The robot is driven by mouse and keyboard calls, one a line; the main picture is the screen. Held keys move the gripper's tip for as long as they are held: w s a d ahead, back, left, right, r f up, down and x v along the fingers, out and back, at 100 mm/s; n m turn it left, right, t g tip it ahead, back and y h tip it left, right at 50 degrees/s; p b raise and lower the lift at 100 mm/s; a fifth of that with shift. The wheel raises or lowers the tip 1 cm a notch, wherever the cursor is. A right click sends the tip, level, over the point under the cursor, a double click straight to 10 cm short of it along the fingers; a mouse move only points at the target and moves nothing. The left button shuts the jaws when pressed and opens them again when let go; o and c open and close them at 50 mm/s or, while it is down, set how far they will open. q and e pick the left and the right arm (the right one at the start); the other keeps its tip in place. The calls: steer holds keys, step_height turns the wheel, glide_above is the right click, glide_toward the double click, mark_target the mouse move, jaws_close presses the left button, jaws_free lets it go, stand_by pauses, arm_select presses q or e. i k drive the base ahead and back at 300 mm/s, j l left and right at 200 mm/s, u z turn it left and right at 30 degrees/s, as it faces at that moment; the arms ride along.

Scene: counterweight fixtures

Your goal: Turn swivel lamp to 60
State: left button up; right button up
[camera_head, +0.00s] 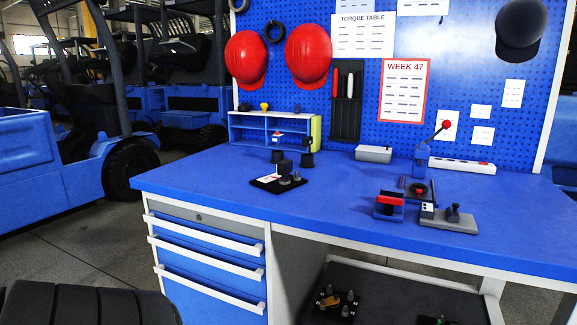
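No part in view can be clearly told as a swivel lamp or its angle scale. A blue upright fixture (421,160) stands at the back right of the blue workbench (230,185), with a tilted dark arm ending in a red ball (446,125). A small dark fixture (285,168) stands on a black plate at the left of the bench, with dark upright pieces beside it; its details are too small to tell. Neither of my grippers is in view.
A blue-and-red fixture (388,205) and a grey-based clamp fixture (449,219) stand at the front right. A grey box (374,153), a white strip (462,165) and a blue shelf (262,130) line the back. The bench's middle is clear. Drawers (205,250) sit below.

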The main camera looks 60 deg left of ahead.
mark_target(284, 167)
steer(key=u, duration=1.8)
steer(key=j+z, duration=0.3)
steer(key=z, duration=0.15)
steer(key=j+z, duration=0.25)
steer(key=z, duration=0.15)
steer(key=k+j+z, duration=0.15)
steer(key=j, duration=0.2)
steer(key=k+j+z, duration=0.1)
steer(key=j, duration=0.25)
steer(key=k+j+z, duration=0.15)
steer(key=k+j, duration=0.1)
steer(key=j, duration=0.05)
